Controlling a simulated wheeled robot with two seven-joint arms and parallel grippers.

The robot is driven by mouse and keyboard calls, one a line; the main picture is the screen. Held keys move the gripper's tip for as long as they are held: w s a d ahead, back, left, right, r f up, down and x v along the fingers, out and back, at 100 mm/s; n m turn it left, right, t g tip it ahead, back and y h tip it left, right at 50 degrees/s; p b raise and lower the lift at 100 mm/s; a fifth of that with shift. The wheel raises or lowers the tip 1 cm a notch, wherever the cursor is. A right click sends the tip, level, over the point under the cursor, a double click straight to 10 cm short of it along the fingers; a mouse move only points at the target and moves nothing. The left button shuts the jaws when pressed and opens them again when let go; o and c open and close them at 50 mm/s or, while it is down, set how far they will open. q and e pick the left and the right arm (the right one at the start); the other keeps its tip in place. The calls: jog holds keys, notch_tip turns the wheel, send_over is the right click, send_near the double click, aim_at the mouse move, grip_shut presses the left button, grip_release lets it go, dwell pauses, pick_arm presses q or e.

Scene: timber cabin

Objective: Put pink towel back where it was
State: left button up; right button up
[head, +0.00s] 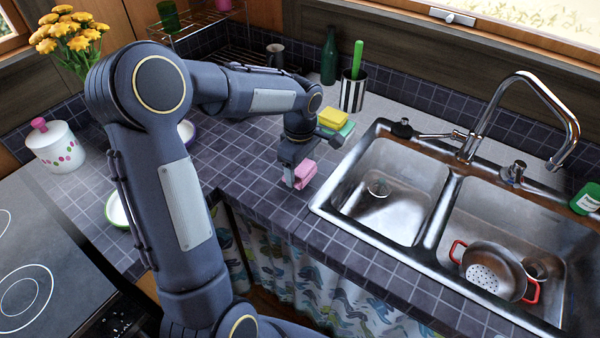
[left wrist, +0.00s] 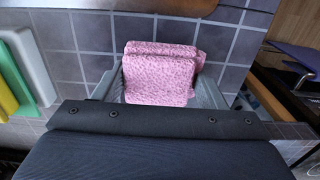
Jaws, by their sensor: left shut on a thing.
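A folded pink towel (head: 305,173) is at my left gripper (head: 293,180), over the tiled counter just left of the sink. In the left wrist view the pink towel (left wrist: 160,72) sits between the two grey fingers of the left gripper (left wrist: 165,88), which is shut on it. The fingers point down toward the dark tiles. I cannot tell whether the towel touches the counter. My right gripper is in neither view.
Yellow and green sponges (head: 333,119) lie close behind the gripper, beside a striped cup (head: 353,93). The double sink (head: 392,180) with a red-handled colander (head: 493,270) is to the right. Tiles (head: 250,180) left of the gripper are clear. A white canister (head: 55,148) stands further left.

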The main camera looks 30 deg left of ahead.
aim_at(300, 175)
pick_arm(q)
jog(key=shift+f, duration=1.35)
jog(key=shift+s, duration=0.1)
jog(key=shift+f, duration=0.15)
jog(key=o, duration=0.9)
